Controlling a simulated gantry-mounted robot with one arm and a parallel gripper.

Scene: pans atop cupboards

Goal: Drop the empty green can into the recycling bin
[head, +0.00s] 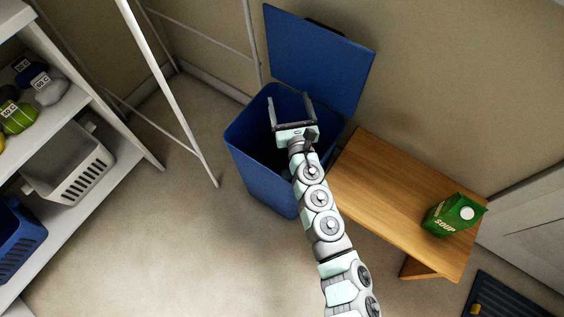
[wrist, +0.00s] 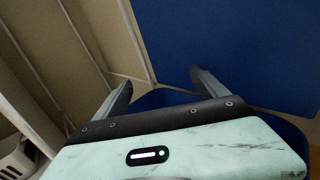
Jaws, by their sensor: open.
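The blue bin (head: 258,180) stands on the floor with its lid (head: 318,58) raised against the wall. My gripper (head: 288,97) is over the bin's opening, with its fingers spread and nothing between them. In the wrist view my gripper (wrist: 160,77) shows both fingers apart, with the blue lid (wrist: 245,50) beyond them and part of the bin's rim (wrist: 160,98) below. I see no green can in either view. The bin's inside is dark and partly hidden by my arm. A green soup carton (head: 452,215) stands on the wooden bench.
The wooden bench (head: 385,190) stands right of the bin. A thin white pole (head: 170,95) rises left of the bin.

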